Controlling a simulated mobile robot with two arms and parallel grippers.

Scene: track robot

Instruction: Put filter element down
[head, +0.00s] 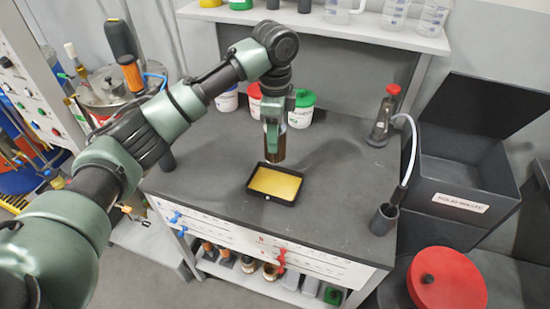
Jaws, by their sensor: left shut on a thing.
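My left gripper (274,130) comes down from above over the dark bench and is shut on the filter element (275,151), a brownish metallic cylinder held upright. Green gripper parts hide its upper section. The lower end of the filter element is just behind the far rim of a black tray with a yellow inside (274,182). I cannot tell whether it touches the bench. My right gripper is not in view.
White tubs with green (301,105) and red (254,92) lids stand behind the gripper. A red-topped bottle (382,120) stands at the back right, a dark cup (383,219) at the front right. A solid waste bin (462,200) is beside the bench.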

